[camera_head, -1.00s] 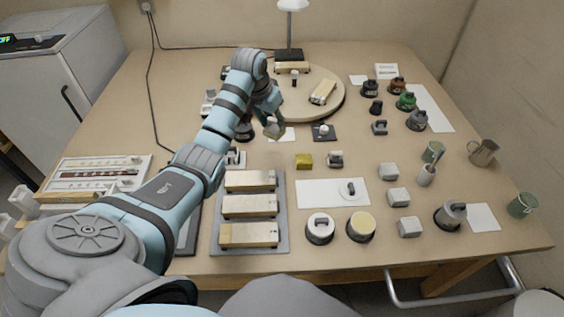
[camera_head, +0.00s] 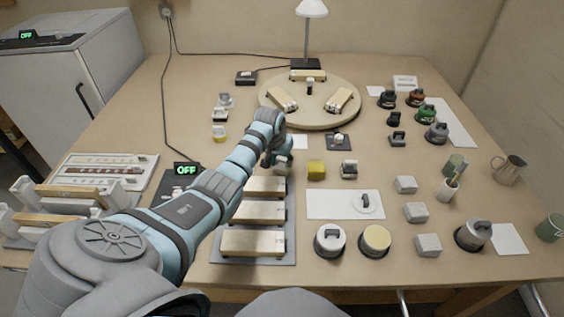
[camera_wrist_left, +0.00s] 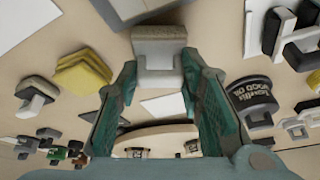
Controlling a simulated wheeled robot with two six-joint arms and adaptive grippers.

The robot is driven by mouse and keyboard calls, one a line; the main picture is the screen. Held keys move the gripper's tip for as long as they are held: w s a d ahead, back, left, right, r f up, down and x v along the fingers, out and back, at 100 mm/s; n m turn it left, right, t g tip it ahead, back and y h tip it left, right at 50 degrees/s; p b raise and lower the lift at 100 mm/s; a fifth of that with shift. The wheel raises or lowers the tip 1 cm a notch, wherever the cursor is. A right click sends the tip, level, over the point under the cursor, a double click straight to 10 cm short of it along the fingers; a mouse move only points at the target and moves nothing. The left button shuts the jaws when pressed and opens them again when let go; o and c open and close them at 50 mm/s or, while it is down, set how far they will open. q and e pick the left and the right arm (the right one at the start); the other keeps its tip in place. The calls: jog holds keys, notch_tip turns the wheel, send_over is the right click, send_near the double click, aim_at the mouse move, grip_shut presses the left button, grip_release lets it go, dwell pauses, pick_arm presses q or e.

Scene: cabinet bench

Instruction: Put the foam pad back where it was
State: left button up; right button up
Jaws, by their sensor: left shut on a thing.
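My left gripper (camera_head: 277,158) is shut on a small pale grey block, which I take to be the foam pad (camera_head: 283,168). It also shows in the left wrist view (camera_wrist_left: 160,50), between the two green fingers (camera_wrist_left: 162,95). In the head view the gripper is left of the yellow block (camera_head: 316,170) and just beyond the tray of wooden-topped blocks (camera_head: 289,250). A small white card (camera_head: 299,142) lies bare on the bench behind the gripper. The block's height above the bench is hard to tell. My right gripper is not in view.
A round wooden turntable (camera_head: 310,118) with several blocks stands at the back, by a lamp (camera_head: 306,40). Several similar grey blocks (camera_head: 416,212) stand at the right. A white sheet (camera_head: 320,205), pots, knobs and mugs crowd the bench. A box reading OFF (camera_head: 186,169) is behind my arm.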

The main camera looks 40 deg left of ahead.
pick_arm(q)
jog(key=shift+f, duration=0.2)
jog(key=o, duration=1.1)
jog(key=shift+r, duration=0.25)
jog(key=p+v, duration=0.4)
jog(key=v, duration=0.8)
jog(key=shift+p, duration=0.35)
